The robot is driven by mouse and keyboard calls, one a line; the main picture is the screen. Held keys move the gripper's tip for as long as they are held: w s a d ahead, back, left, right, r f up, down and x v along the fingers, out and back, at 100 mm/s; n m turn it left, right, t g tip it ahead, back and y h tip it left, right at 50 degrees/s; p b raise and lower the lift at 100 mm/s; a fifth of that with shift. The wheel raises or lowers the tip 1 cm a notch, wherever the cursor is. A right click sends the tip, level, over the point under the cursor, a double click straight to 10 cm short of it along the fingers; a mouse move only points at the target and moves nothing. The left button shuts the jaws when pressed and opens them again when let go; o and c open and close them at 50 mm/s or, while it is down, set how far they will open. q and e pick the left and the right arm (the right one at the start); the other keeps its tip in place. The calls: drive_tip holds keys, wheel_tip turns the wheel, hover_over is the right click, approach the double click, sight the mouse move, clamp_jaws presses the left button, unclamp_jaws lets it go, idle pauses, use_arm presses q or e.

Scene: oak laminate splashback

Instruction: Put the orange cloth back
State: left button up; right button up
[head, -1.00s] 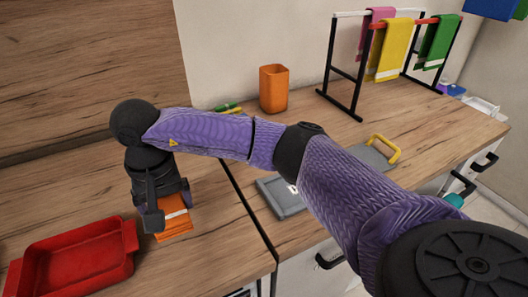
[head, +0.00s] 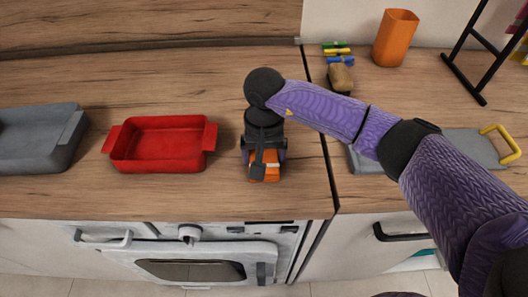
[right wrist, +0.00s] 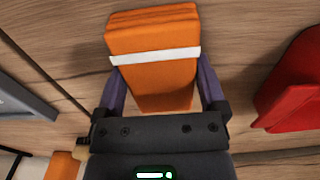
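The orange cloth (head: 264,172) is a folded block with a white band. It stands at the counter's right part, beside the red dish. My right gripper (head: 264,154) points down over it, with a finger on each side. The right wrist view shows the cloth (right wrist: 152,85) between the purple fingers of my right gripper (right wrist: 160,82). The fingers lie close along its sides; whether they press on it I cannot tell. My left gripper is not in view.
A red dish (head: 114,155) is left of the cloth, with a grey dish (head: 70,145) farther left. A grey board with a yellow handle (head: 500,142), an orange cup (head: 395,38), a brown item (head: 340,78) and a black rack (head: 465,40) stand on the right counter.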

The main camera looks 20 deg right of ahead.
sight(265, 153)
drive_tip(key=shift+o, duration=0.5)
drive_tip(key=shift+r+p, duration=0.3)
drive_tip(key=shift+r, duration=0.05)
wheel_tip(265, 153, up, 12)
drive_tip(key=p, duration=0.1)
drive_tip(key=shift+f+p, duration=0.2)
drive_tip(key=shift+p, duration=0.2)
